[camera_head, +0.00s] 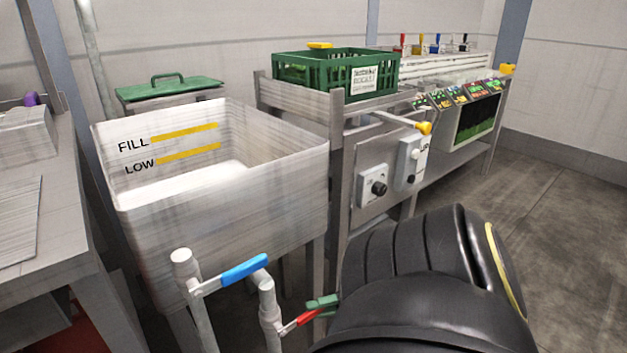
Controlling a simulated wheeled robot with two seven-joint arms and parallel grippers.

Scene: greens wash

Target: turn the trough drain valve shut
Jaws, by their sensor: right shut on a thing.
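The trough (225,215) is a grey basin on legs at the left, with FILL and LOW marks inside its back wall. Two pale pipes stand in front of it. One carries a blue lever handle (245,268), the other a red lever handle (303,319) low down at its right. My right gripper (318,304), with green fingertips, is shut on the red lever at its outer end. My dark right arm fills the lower right and hides part of the gripper. No drain label shows on either valve. My left gripper is not in view.
A green crate (290,67) stands on the metal rack behind. A control panel with a black knob (379,188) and a yellow-ended lever (424,128) are right of the trough. A grey table (70,235) borders the left. Open floor (560,220) lies at the right.

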